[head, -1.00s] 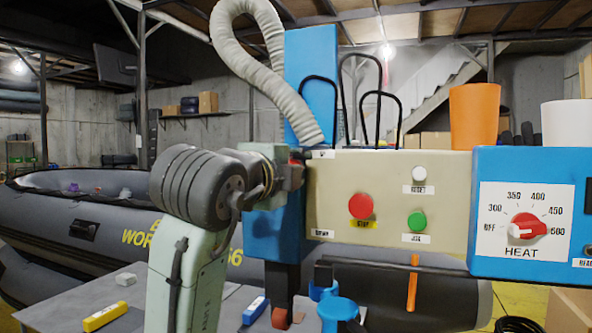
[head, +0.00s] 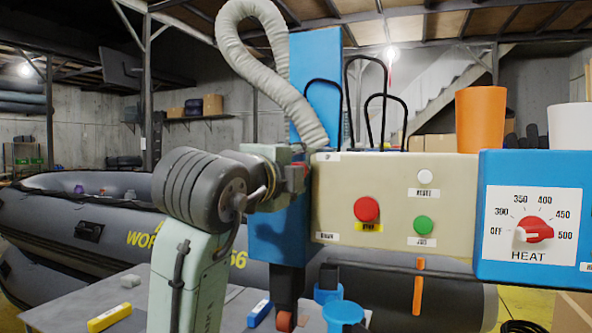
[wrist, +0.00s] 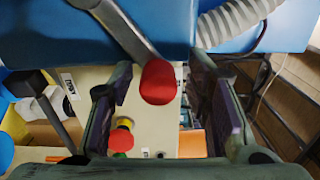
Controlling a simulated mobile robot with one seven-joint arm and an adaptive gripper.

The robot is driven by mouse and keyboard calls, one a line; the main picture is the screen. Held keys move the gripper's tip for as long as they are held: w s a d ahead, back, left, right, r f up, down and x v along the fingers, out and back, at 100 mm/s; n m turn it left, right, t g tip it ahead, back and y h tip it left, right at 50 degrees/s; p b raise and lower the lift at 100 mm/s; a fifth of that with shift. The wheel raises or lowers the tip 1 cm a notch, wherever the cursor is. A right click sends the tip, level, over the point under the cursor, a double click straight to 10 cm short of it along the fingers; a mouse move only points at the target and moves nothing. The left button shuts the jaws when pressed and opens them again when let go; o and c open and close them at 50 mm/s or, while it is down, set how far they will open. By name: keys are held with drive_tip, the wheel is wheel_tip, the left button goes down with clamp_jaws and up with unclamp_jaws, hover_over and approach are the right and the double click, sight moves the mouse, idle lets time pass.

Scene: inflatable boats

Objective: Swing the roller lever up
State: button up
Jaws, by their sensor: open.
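The roller lever (wrist: 126,32) is a grey bar ending in a red knob (wrist: 159,82) in the wrist view. The knob sits between the fingers of my gripper (wrist: 164,88), with a visible gap on each side. My gripper is open and not clamped on it. In the head view, my gripper (head: 287,178) is at the left edge of the beige control panel (head: 390,180), near the UP label (head: 328,157) and above the DOWN label (head: 327,237).
The panel carries a red button (head: 366,209), a green button (head: 423,224) and a white button (head: 426,176). A blue heat box (head: 492,278) stands to the right. A ribbed hose (head: 270,60) hangs above my gripper. A grey boat (head: 60,220) lies behind.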

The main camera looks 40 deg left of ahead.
drive_tip(key=v, duration=1.2)
drive_tip(key=shift+a, duration=0.15)
